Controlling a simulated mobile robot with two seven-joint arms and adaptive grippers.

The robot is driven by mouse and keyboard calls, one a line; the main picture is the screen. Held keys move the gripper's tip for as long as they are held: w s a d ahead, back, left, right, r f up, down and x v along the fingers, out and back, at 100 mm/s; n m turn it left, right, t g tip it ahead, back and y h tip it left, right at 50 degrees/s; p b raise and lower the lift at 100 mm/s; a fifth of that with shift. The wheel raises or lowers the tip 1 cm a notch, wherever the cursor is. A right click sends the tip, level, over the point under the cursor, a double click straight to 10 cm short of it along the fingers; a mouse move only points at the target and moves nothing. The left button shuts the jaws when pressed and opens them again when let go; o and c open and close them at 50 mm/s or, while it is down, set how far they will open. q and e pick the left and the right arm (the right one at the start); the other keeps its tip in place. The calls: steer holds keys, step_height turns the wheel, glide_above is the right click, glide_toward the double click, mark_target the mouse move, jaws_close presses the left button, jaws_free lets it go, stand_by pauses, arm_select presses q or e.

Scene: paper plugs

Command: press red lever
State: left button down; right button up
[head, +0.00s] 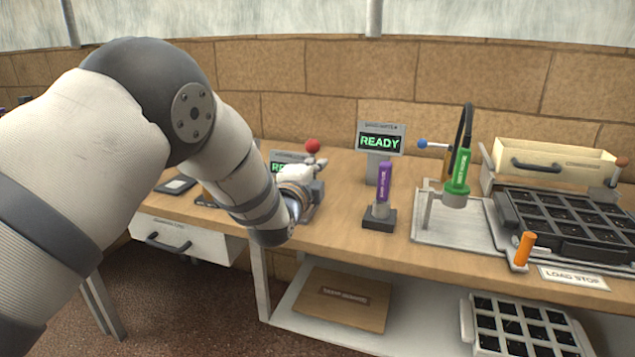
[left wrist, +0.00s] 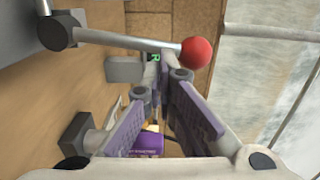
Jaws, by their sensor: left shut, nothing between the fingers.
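The red lever's ball knob (head: 313,146) shows in the head view just above my left gripper (head: 319,163); the lever's base is mostly hidden by my arm. In the left wrist view the red knob (left wrist: 195,53) sits at the end of a grey rod that crosses the top of the picture from a dark pivot at upper left. My left gripper (left wrist: 164,74) is shut and empty, its fingertips close below the knob and rod. I cannot tell whether they touch. My right gripper is not in view.
A READY screen (head: 380,141) stands behind; a second screen (head: 284,163) is partly hidden by my arm. A purple handle (head: 384,182) in a dark stand, a green tool (head: 459,170), a blue-knobbed lever (head: 423,143) and a black-celled tray (head: 570,222) are to the right.

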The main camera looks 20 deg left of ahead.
arm_select(q)
steer(key=a+n, duration=0.1)
steer(key=a+r+n+p, duration=0.1)
steer(key=a+n, duration=0.1)
steer(key=shift+w+a+r, duration=0.1)
steer(key=shift+w+a, duration=0.05)
steer(key=shift+w, duration=0.05)
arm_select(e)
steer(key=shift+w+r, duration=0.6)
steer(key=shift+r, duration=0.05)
arm_select(q)
steer(key=shift+r, duration=0.15)
stand_by(0.5)
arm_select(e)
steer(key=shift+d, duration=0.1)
